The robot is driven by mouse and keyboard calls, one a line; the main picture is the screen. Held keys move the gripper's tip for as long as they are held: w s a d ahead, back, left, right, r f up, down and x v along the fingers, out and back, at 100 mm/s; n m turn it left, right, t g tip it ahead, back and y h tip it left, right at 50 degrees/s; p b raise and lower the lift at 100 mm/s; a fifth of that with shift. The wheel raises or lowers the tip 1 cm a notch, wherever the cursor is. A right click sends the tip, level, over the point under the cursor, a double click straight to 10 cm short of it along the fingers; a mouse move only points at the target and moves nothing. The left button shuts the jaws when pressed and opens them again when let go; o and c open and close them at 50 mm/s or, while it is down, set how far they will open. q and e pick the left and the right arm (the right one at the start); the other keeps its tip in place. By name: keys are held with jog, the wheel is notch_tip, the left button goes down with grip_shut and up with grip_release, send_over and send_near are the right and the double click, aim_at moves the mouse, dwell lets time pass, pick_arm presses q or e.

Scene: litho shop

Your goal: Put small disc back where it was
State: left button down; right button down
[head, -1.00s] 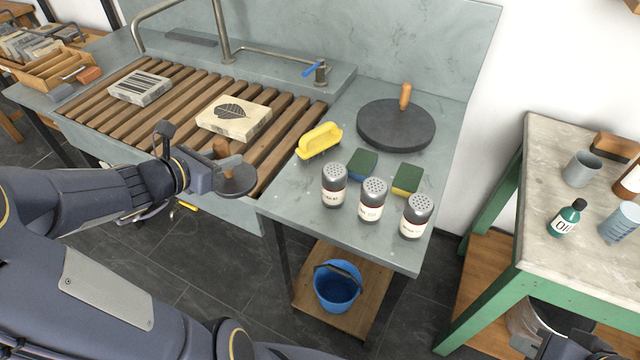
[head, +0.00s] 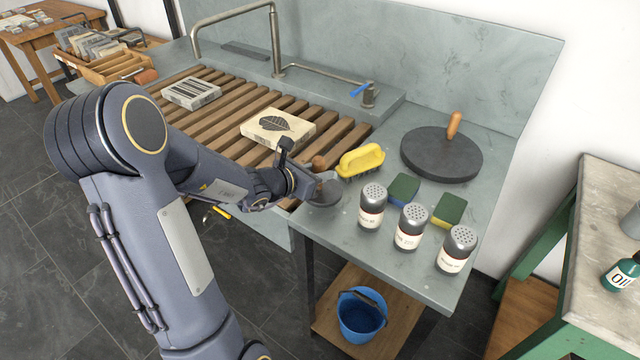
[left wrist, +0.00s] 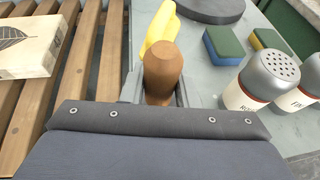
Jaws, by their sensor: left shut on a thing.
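The small disc (head: 326,195) is a dark grey round plate with an upright wooden knob. My left gripper (head: 318,176) is shut on its knob, at the front left corner of the stone counter beside the slatted rack. In the left wrist view the wooden knob (left wrist: 163,70) stands between the fingers, and the plate below is hidden by the gripper. I cannot tell whether the disc touches the counter. A large dark disc (head: 441,155) with a wooden handle lies at the back of the counter. My right gripper is not in view.
A yellow brush (head: 361,160) sits just behind the small disc. Several shakers, including the nearest one (head: 371,207), stand to its right, with two sponges (head: 403,190) behind them. Two stone blocks, one with a leaf picture (head: 277,128), lie on the slatted rack (head: 222,120).

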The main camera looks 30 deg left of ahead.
pick_arm(q)
jog(key=shift+w+d+f+b, duration=0.1)
jog(key=shift+w+f+b, duration=0.05)
jog(key=shift+f, duration=0.7)
jog(key=shift+w+f+b, duration=0.15)
jog(key=shift+f, duration=0.7)
jog(key=shift+f, duration=0.15)
jog(key=c, duration=1.1)
grip_release()
